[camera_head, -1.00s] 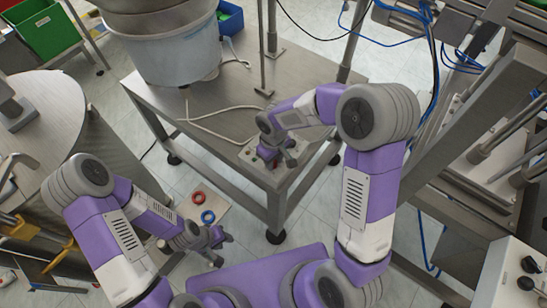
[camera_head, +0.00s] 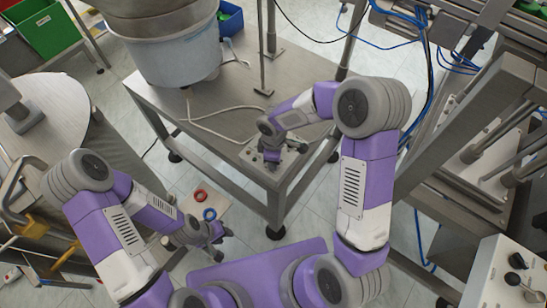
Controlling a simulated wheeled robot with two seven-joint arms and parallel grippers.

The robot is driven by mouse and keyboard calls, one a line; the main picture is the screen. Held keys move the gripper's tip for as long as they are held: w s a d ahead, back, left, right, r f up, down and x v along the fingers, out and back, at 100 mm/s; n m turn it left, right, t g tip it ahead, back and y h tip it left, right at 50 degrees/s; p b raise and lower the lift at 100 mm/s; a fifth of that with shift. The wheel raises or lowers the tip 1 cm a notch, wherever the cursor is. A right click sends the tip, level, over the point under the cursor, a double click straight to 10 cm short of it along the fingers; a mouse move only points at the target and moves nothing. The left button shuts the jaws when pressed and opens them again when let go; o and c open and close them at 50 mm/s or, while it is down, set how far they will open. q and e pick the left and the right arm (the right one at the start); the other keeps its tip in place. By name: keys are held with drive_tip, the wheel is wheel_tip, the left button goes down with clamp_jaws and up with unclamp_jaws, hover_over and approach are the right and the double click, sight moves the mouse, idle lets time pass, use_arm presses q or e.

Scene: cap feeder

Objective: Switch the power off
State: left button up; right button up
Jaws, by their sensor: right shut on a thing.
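A small grey control panel (camera_head: 293,147) lies on the front corner of the steel table (camera_head: 222,122), with a pale cable running towards it. My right gripper (camera_head: 272,163) points down at this panel and is shut on a small part there, apparently the switch knob. The gripper hides the knob, so its setting cannot be seen. My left gripper (camera_head: 222,243) hangs low over the floor, left of the table's front leg, with its fingers apart and nothing between them.
A large feeder bowl (camera_head: 170,50) stands on the back of the table. A red ring (camera_head: 199,195) and a blue ring (camera_head: 209,214) lie on a board below. A steel frame with blue hoses and a knobbed control box (camera_head: 505,275) stand to the right. A round table (camera_head: 60,110) is at left.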

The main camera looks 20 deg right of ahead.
idle(0.5)
drive_tip(key=o, duration=1.1)
drive_tip(key=shift+c, duration=0.2)
wheel_tip(320, 180, up, 6)
drive_tip(key=shift+r+p, duration=0.25)
drive_tip(key=shift+p, duration=0.7)
drive_tip(key=shift+r, duration=0.6)
